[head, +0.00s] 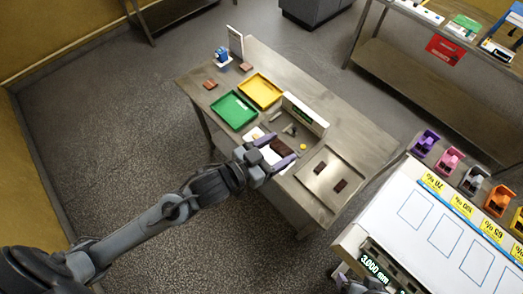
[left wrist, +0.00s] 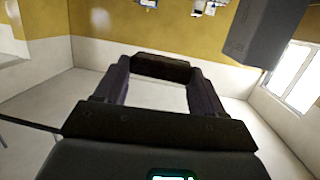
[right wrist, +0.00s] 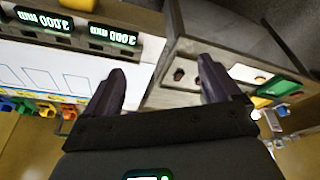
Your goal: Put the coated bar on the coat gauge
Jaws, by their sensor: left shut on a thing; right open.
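My left gripper (head: 270,155) is shut on a dark brown coated bar (head: 270,153), over the near edge of the steel table in the head view. The bar also shows in the left wrist view (left wrist: 160,68), spanning between the two fingertips. An upright panel with a dark display (head: 304,114) stands on the table just beyond the gripper; I cannot tell whether it is the coat gauge. Some white surface shows behind the gripper, partly hidden by it. My right gripper (right wrist: 160,85) is open and empty in the right wrist view.
A green tray (head: 233,111) and a yellow tray (head: 260,91) lie left of the panel. Two dark bars lie on a flat plate (head: 323,196) at right. A white counter (head: 413,235) with outlined rectangles, colored holders and "3.000 mm" readouts (head: 376,268) fills the lower right.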

